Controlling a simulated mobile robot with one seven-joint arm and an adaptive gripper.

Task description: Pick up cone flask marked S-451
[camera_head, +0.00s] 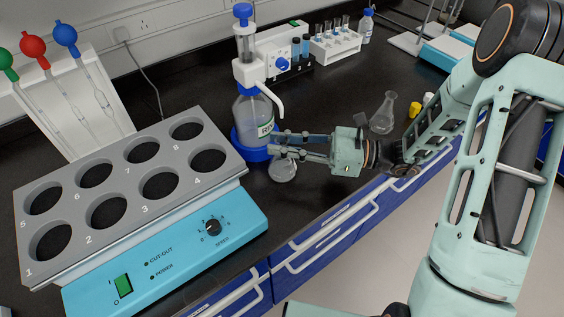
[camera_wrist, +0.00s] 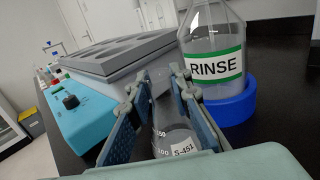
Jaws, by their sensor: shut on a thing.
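The cone flask marked S-451 (camera_wrist: 174,138) is clear glass and sits between my gripper's two blue-padded fingers in the wrist view. Its label and volume marks face the camera. In the head view the flask (camera_head: 283,171) shows below the fingers, its body near the black bench top; I cannot tell whether it touches the bench. My gripper (camera_head: 281,146) is shut on the flask's neck, which the fingers partly hide. It also shows in the wrist view (camera_wrist: 157,105).
A RINSE bottle (camera_head: 252,112) in a blue base stands just behind the flask. A grey rack with numbered holes (camera_head: 128,190) on a blue control unit is to the left. Another conical flask (camera_head: 383,114) stands to the right. The bench's front edge is close.

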